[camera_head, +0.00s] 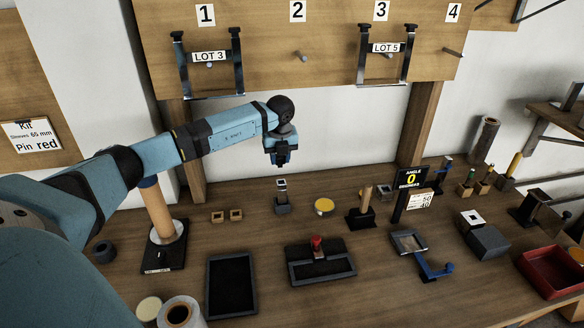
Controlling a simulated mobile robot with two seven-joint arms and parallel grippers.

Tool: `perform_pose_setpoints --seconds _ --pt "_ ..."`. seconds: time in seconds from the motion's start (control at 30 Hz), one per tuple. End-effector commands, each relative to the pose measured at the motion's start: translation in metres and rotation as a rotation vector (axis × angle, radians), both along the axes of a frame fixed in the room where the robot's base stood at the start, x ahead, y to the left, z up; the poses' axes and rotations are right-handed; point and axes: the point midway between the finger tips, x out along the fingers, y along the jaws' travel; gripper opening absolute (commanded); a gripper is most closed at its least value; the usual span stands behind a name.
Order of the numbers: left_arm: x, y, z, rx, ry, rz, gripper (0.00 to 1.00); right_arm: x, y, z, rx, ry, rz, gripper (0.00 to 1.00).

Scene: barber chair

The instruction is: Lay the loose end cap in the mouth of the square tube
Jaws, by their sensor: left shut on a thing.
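My left gripper (281,160) points down in front of the wall below the pegboard. It is shut on a small dark piece at its fingertips, which looks like the end cap; the fingers hide most of it. A short pale square tube (281,185) stands upright in a dark block on the bench, below the gripper in the picture. A gap shows between the gripper and the tube. My right gripper is not in view.
Two small tan square pieces (235,215) lie left of the tube. A yellow-topped disc (323,206) lies right of it. A black tray (231,284) and a dark fixture with a red knob (316,243) are in front. A post on a black base (160,215) stands left.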

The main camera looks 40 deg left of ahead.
Motion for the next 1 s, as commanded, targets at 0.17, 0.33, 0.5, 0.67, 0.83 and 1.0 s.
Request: perform_pose_setpoints --seconds 0.17,0.33,0.5,0.67,0.83,1.0 --pt "-0.002 0.003 0.001 -0.001 0.001 -0.035 0.09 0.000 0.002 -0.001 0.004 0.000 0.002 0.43" --pt "-0.002 0.002 -0.006 -0.001 0.001 -0.034 0.09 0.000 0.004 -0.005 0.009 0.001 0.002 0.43" --pt "-0.002 0.002 -0.016 -0.001 0.001 -0.034 0.09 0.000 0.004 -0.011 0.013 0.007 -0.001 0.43" --pt "-0.002 0.002 -0.028 0.000 0.000 -0.033 0.09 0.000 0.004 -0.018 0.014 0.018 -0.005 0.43" --pt "-0.002 0.002 -0.040 0.000 0.000 -0.032 0.09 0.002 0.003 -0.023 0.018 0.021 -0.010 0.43" --pt "-0.002 0.002 -0.052 0.000 0.001 -0.032 0.09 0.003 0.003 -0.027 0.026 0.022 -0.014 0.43"
